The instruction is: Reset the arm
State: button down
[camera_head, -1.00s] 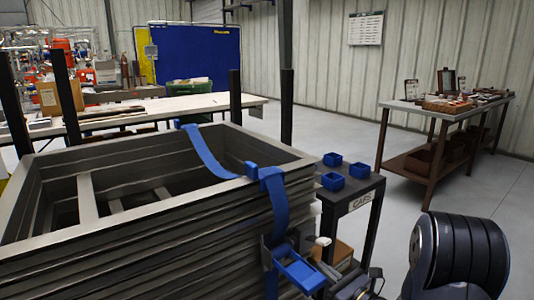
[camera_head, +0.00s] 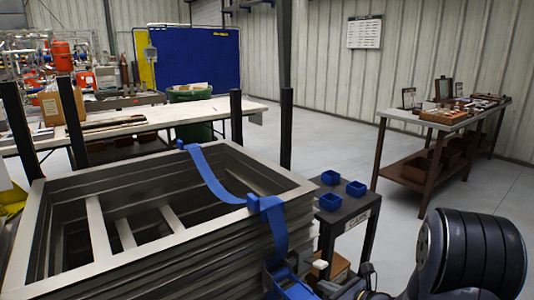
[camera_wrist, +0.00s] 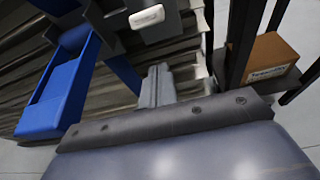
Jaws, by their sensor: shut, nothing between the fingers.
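My gripper (camera_wrist: 156,88) shows in the wrist view as a narrow grey pair of fingers, shut with nothing between them. It is in front of the side of a stack of grey metal frames (camera_head: 160,250). In the head view my dark arm is at the lower right, and its gripper end is small and hard to make out near the stack's right corner. A blue strap (camera_head: 212,178) runs across the top of the stack and down its right side. Its blue ratchet handle (camera_wrist: 58,95) is left of my gripper in the wrist view, apart from it.
A dark cart (camera_head: 347,218) with three small blue bins stands right of the stack. A cardboard box (camera_wrist: 270,57) is on its lower shelf. A long table (camera_head: 185,109) is behind, and a workbench (camera_head: 415,113) is at the right. Open floor lies between them.

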jog(key=s+d+r+g+h+p, duration=0.2)
jog(key=s+d+r+p, duration=0.45)
jog(key=r+p, duration=0.2)
jog(key=w+a+f+t+y+b, duration=0.25)
jog(key=w+a+f+b, duration=0.2)
jog(key=f+b, duration=0.35)
jog(key=w+a+f+t+y+b, duration=0.2)
jog(key=w+a+f+t+b, duration=0.25)
jog(key=b, duration=0.55)
jog(key=w+d+p+v, duration=0.1)
jog(key=p+v, duration=0.1)
jog(key=v, duration=0.9)
jog(key=shift+f+g, duration=0.35)
jog(key=shift+g, duration=0.05)
